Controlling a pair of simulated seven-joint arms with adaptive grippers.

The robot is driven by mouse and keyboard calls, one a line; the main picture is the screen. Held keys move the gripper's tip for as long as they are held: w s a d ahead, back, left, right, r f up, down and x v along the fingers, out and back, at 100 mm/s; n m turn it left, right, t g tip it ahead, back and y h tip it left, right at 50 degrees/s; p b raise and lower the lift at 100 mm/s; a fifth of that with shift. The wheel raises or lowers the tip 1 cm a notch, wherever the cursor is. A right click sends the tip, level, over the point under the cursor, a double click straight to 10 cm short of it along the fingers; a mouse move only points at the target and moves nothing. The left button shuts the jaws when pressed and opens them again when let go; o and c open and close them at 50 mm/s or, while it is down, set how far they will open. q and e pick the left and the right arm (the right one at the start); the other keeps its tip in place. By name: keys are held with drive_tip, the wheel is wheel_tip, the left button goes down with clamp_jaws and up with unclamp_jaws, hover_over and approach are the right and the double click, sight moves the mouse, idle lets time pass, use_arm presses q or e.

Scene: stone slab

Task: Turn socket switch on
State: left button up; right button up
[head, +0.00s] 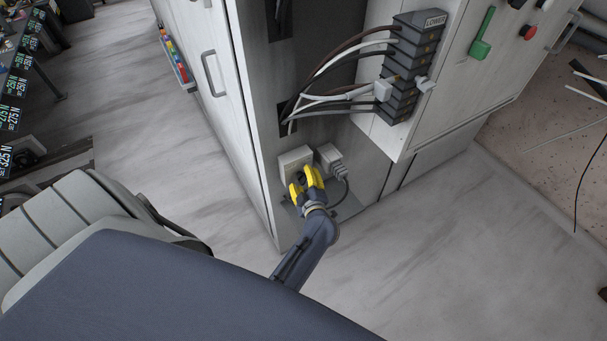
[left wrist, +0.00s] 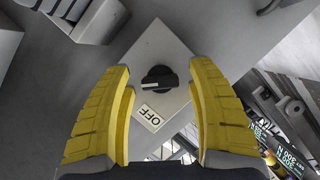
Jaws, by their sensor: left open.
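The socket switch is a pale box (head: 294,159) low on the cabinet's narrow side in the head view. In the left wrist view it shows as a white box (left wrist: 160,45) with a black rotary knob (left wrist: 159,79) and a label reading OFF (left wrist: 151,117). My left gripper (head: 307,182) has yellow fingers and is in front of the box. In the left wrist view its open fingers (left wrist: 160,90) stand on either side of the knob, with clear gaps. I cannot tell how far the fingertips are from the box. My right gripper is not in view.
A grey plug and socket (head: 332,160) with a cable is just right of the switch box. Black connectors (head: 405,70) with several wires are above. A green lever (head: 482,35) is on the cabinet's right face. The floor (head: 440,240) in front is clear.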

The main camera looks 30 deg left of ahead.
sight(303, 179)
use_arm(q)
wheel_tip(303, 179, up, 10)
idle(0.6)
idle(0.7)
